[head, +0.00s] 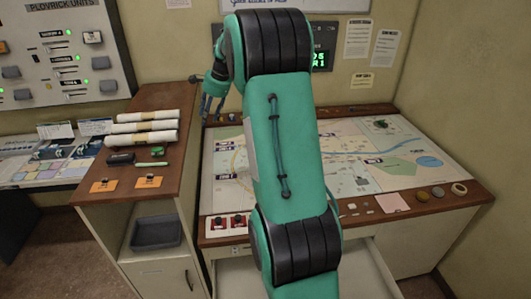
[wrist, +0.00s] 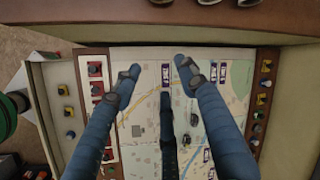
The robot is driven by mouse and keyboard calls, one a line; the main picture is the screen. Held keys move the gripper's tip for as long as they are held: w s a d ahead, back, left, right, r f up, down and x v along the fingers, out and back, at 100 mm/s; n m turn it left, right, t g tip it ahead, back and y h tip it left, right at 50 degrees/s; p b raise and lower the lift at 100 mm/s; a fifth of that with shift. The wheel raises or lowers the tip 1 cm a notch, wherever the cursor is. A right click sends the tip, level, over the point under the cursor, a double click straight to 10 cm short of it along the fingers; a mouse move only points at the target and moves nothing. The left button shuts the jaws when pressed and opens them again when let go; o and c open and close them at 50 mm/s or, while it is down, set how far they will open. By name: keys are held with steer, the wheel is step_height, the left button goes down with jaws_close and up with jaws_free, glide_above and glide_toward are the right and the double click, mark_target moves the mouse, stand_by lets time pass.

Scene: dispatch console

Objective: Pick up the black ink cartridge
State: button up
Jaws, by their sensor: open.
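A small black block (head: 121,158) lies on the brown cabinet top at the left in the head view, in front of the white rolls. It may be the black ink cartridge, but it is too small to be sure. My gripper (head: 209,104) is raised near the cabinet's right edge, to the right of the block and apart from it. In the wrist view my gripper (wrist: 157,72) has its blue fingers spread, with nothing between them, above the map desk. I cannot make out the cartridge in the wrist view.
Several white rolls (head: 143,127) lie behind the block. A green item (head: 157,151) is close to its right. Two orange cards (head: 104,185) with dark clips lie in front. The map desk (head: 400,150) stands lower, right of the cabinet (head: 180,100). A dark tray (head: 157,232) sits in the cabinet's shelf.

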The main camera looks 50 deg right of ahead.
steer(key=d+f+m+p, duration=0.1)
steer(key=d+f+m, duration=0.1)
steer(key=d+f, duration=0.35)
steer(key=d+f+m+p, duration=0.1)
steer(key=d+f+m, duration=0.1)
steer(key=d, duration=0.7)
steer(key=d+f+m+p, duration=0.15)
steer(key=d+f, duration=0.25)
steer(key=d, duration=0.4)
steer(key=s+d+f+m+t+p, duration=0.1)
steer(key=s+d+f+m, duration=0.1)
steer(key=s+d+f, duration=0.2)
steer(key=s+d+f+m, duration=0.3)
steer(key=s+d+f, duration=0.2)
steer(key=d+f, duration=0.6)
steer(key=d, duration=0.2)
steer(key=shift+s+d+f+m+t+y+p, duration=0.25)
steer(key=shift+d+m+t+y+p, duration=0.05)
steer(key=shift+m+t+p, duration=0.1)
steer(key=shift+x, duration=4.3)
steer(key=shift+x, duration=2.6)
steer(key=shift+a, duration=0.15)
